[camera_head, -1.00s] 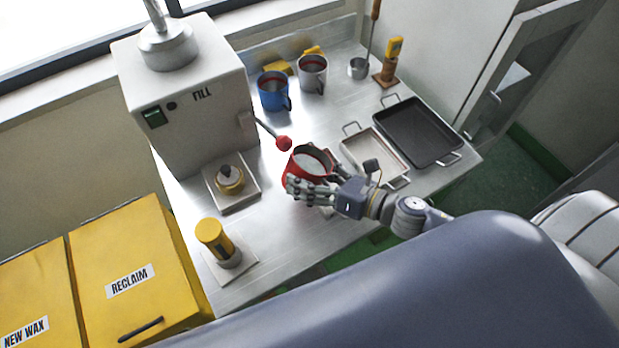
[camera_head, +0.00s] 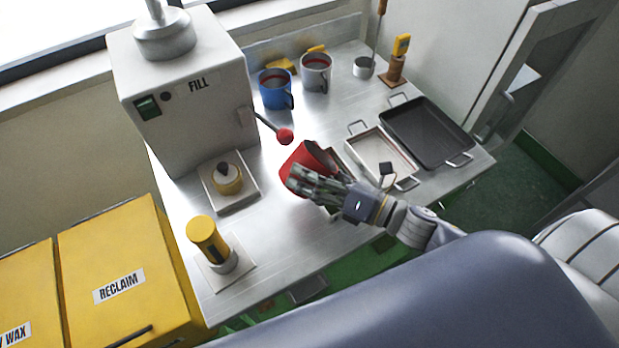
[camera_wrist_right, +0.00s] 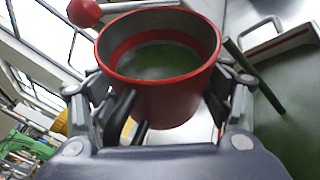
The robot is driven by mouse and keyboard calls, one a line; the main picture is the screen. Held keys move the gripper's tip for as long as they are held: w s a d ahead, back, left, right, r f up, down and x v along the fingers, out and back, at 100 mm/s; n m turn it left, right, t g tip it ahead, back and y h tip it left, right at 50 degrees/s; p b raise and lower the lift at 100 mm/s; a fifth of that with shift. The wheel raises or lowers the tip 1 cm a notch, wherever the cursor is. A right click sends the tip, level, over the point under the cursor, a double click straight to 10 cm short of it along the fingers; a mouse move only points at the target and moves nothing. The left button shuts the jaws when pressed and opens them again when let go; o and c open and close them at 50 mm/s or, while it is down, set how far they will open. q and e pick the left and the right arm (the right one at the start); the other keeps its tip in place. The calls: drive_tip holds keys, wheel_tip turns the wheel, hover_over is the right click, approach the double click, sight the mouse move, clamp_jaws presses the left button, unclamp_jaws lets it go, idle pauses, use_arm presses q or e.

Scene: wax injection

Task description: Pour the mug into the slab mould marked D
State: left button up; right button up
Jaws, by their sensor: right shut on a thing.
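My right gripper (camera_head: 318,187) is shut on the red mug (camera_head: 305,165), with its fingers around the side. The mug is held over the steel bench, its rim tilted to the right and away from me in the head view. In the wrist view the red mug (camera_wrist_right: 165,95) sits between the fingers, and a greyish-green surface shows inside below a red band. I cannot see wax leaving it. A pale shallow tray (camera_head: 380,155) with wire handles lies right of the mug. A dark edge of something shows behind the mug. I cannot read a D anywhere. My left gripper is not in view.
A dark tray (camera_head: 428,130) lies beyond the pale one. A blue mug (camera_head: 275,92) and a grey mug (camera_head: 316,72) stand at the back. The FILL machine (camera_head: 185,110) has a red-knobbed lever (camera_head: 285,136) near the held mug.

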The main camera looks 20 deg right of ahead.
drive_tip(key=shift+r+m+t+y+b, duration=0.3)
drive_tip(key=shift+m+t+b, duration=0.2)
drive_tip(key=shift+m+b, duration=0.45)
drive_tip(key=m, duration=0.1)
drive_tip(key=r+m+t+b, duration=0.1)
drive_tip(key=m, duration=0.1)
drive_tip(key=shift+d+t, duration=0.3)
drive_tip(key=shift+d, duration=0.05)
drive_tip(key=shift+w+d+r+m+t+b, duration=0.15)
drive_tip(key=shift+r+m+t, duration=0.15)
drive_tip(key=shift+m, duration=0.35)
drive_tip(key=shift+s+d+r+m+t+b, duration=0.1)
drive_tip(key=shift+d+r+m+t+b, duration=0.15)
drive_tip(key=shift+m, duration=0.4)
drive_tip(key=shift+w+d+r+m+t+b, duration=0.1)
drive_tip(key=shift+r+m+t, duration=0.25)
drive_tip(key=shift+m, duration=0.3)
